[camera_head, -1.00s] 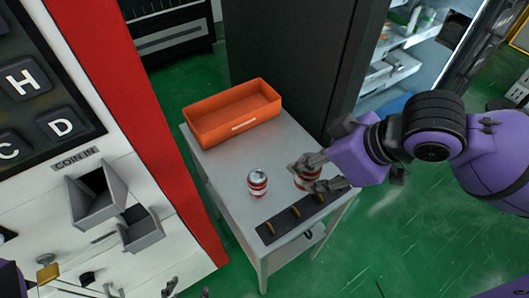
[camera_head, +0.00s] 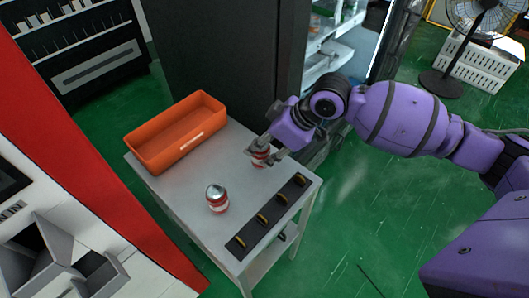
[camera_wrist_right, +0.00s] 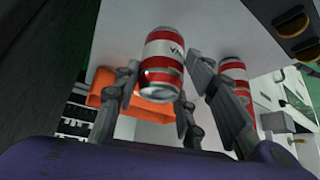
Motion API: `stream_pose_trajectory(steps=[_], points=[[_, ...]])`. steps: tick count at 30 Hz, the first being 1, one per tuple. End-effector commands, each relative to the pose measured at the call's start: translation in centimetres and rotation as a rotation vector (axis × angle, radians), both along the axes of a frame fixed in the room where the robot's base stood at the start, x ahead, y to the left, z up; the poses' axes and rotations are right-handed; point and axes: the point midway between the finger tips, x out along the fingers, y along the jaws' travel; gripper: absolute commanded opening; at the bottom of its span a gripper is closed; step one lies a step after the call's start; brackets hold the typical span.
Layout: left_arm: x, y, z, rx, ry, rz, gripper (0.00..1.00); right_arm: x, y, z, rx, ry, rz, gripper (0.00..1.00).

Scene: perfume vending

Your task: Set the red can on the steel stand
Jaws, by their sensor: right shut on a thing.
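The steel stand (camera_head: 182,182) is a grey table with a flat top. My right gripper (camera_head: 265,148) is over its back right part, shut on a red-and-white can (camera_head: 260,158). In the right wrist view the held can (camera_wrist_right: 163,62) sits between the fingers. The fingers hide part of it in the head view, and I cannot tell whether its base touches the top. A second red-and-white can (camera_head: 217,199) stands upright on the stand, left and nearer. It also shows in the right wrist view (camera_wrist_right: 234,72). My left gripper is out of view.
An orange bin (camera_head: 177,137) occupies the stand's back left. A black strip with several brass-coloured pieces (camera_head: 270,213) lies along the right edge. A dark cabinet (camera_head: 230,60) stands behind. The stand's middle is clear.

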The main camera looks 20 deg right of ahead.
Motion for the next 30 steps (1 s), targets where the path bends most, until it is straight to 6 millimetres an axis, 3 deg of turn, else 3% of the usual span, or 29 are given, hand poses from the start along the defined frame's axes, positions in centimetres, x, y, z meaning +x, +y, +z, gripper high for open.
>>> stream_pose_trajectory(steps=[6, 18, 19, 21, 23, 30], points=[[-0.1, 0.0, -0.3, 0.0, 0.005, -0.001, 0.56, 0.1, 0.0, -3.1, 0.002, 0.001, 0.0, 0.08], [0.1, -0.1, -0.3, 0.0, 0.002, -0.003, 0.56, 0.2, 0.0, -3.6, 0.0, 0.0, -0.001, 0.08], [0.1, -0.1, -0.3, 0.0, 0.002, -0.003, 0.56, 0.2, -0.1, -3.6, 0.0, 0.0, -0.001, 0.42], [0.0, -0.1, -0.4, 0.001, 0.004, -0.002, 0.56, 0.1, -0.1, -3.6, -0.001, 0.0, -0.001, 0.51], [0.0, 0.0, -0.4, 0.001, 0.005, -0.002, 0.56, 0.1, -0.1, -3.6, -0.001, 0.001, -0.001, 0.58], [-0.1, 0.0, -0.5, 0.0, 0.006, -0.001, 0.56, 0.1, -0.1, -3.6, 0.0, 0.0, -0.001, 0.58]])
